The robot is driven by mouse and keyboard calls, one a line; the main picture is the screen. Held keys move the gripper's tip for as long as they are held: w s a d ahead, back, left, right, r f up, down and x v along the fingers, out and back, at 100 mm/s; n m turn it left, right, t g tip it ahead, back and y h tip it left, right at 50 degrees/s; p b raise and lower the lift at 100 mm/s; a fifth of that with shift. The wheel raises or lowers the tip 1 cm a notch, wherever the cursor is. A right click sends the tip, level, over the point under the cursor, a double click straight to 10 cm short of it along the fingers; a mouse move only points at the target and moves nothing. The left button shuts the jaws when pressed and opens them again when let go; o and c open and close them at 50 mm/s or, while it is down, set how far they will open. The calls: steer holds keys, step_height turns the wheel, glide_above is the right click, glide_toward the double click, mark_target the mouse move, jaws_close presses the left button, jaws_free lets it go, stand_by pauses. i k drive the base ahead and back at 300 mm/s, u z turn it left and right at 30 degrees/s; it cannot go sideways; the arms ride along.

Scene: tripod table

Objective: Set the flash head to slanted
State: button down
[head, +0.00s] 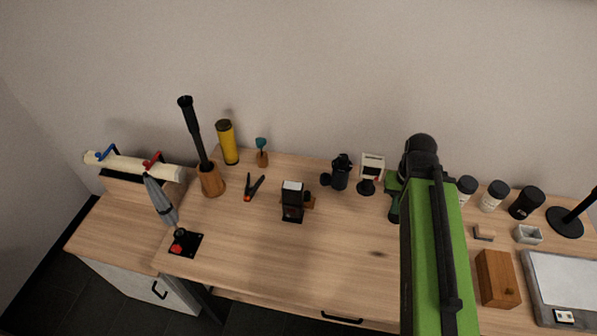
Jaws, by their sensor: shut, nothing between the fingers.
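A small black unit (293,204) with a white panel on top, which looks like the flash, stands near the middle of the table (270,258). Its white-faced head (293,186) faces up toward me; I cannot tell the exact tilt. A brown wooden piece (310,203) shows beside and behind it. My green arm reaches up the picture to the right of the unit, well apart from it. A green and black part shows at the arm's left side, but I cannot make out my gripper's fingers.
Behind and right of the flash are a black device (341,172) and a cream-faced box on a black stand (371,170). An orange-tipped clamp (253,188) lies to the left. A wooden block (497,278) stands at right. The table in front of the flash is clear.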

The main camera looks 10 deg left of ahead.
mark_target(292, 192)
steer(key=u, duration=4.7)
steer(key=i, duration=0.1)
steer(key=z, duration=3)
steer(key=k, duration=1.25)
steer(key=z, duration=0.6)
steer(key=i, duration=0.95)
steer(key=u, duration=0.1)
